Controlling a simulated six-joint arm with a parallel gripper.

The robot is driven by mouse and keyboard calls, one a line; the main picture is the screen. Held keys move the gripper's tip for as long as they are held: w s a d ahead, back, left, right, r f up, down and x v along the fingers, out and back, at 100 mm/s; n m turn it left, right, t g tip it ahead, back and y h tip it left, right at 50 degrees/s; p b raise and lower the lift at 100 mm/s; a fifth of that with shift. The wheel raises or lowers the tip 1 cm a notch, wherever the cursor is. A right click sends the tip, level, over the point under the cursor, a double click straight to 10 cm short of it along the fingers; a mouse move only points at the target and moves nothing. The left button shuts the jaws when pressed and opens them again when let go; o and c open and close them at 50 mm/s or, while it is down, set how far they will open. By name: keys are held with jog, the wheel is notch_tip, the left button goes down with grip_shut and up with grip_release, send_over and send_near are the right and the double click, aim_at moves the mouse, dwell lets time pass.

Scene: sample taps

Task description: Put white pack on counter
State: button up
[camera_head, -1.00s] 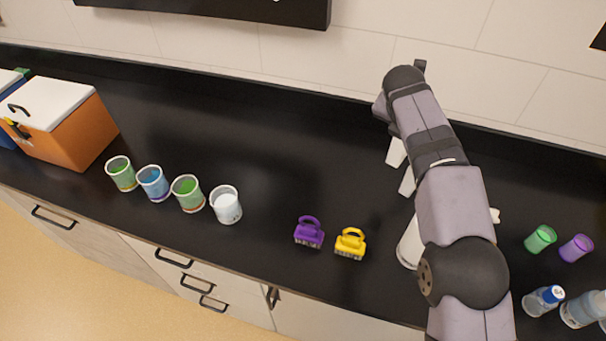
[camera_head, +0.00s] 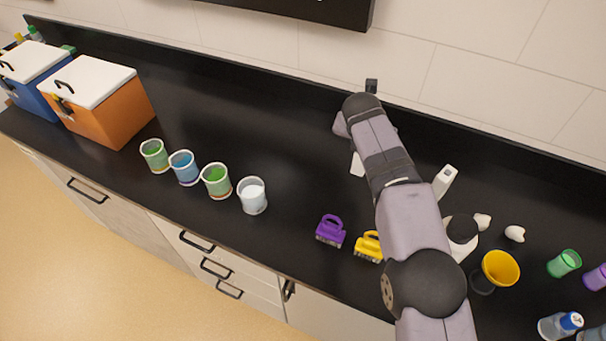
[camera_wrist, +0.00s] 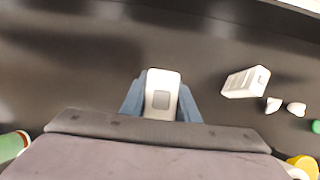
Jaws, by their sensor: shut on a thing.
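In the wrist view, my gripper (camera_wrist: 161,99) is shut on a white pack (camera_wrist: 161,82) with a grey square on its face. The blue-grey fingers sit on either side of it. In the head view, the lower part of the white pack (camera_head: 357,165) shows below my wrist, over the black counter (camera_head: 270,130). My arm hides most of the gripper there. I cannot tell whether the pack touches the counter. A second, similar white pack (camera_head: 445,181) lies on the counter to the right; it also shows in the wrist view (camera_wrist: 246,82).
Several cups, including a white one (camera_head: 252,196), stand at left. A yellow funnel-like cup (camera_head: 500,267) and small white lumps (camera_head: 515,233) are at right. The counter's back middle is clear.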

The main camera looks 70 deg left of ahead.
jog(key=shift+f+p, duration=1.85)
jog(key=shift+f, duration=3.3)
jog(key=shift+f, duration=0.15)
jog(key=o, duration=1.2)
jog(key=shift+r, duration=0.25)
jog(key=shift+b+v, duration=1.9)
jog(key=shift+v, duration=4)
